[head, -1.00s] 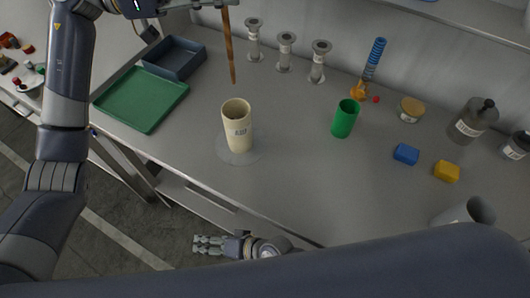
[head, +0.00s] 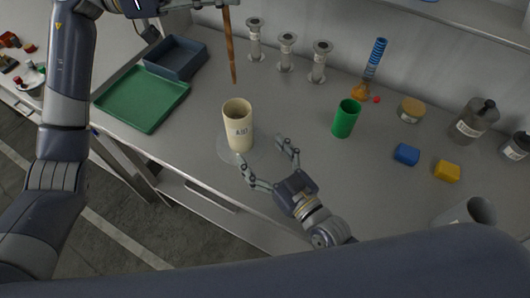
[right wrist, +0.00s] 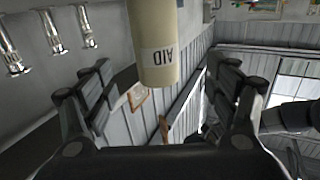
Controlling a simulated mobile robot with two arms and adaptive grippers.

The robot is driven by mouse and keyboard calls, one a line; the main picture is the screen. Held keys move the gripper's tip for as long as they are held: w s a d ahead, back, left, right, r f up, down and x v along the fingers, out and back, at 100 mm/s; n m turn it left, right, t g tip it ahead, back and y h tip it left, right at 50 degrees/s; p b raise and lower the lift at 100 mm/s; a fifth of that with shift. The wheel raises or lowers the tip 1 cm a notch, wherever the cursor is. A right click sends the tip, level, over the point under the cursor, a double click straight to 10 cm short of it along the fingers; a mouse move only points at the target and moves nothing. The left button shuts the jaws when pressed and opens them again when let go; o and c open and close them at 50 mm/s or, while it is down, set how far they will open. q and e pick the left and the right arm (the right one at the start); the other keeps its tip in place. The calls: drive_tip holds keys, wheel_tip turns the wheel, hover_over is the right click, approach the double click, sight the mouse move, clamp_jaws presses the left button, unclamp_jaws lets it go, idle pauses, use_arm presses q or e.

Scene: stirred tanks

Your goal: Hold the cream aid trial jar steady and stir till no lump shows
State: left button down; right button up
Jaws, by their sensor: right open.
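The cream jar (head: 239,127), labelled AID, stands upright on a pale round patch on the bench; its mouth shows, but lumps are too small to tell. It also shows between the fingers in the right wrist view (right wrist: 157,35). My right gripper (head: 262,150) is open and empty, its fingers spread toward the jar from the front right, apart from it. My left gripper (head: 222,4), partly cut off at the top edge, is shut on a brown wooden stick (head: 231,50). The stick hangs upright, its tip above and behind the jar, outside it.
A green tray (head: 130,119) and a blue-grey tray (head: 173,72) lie left. A green cup (head: 345,120), blue block (head: 406,154) and yellow block (head: 446,171) stand right. Metal stands (head: 287,58) line the back. Bench between jar and green cup is clear.

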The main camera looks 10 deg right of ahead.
sight(232, 114)
drive_tip(key=x, duration=1.1)
drive_tip(key=shift+w+d, duration=0.1)
drive_tip(key=shift+w, duration=0.4)
drive_tip(key=c, duration=1.2)
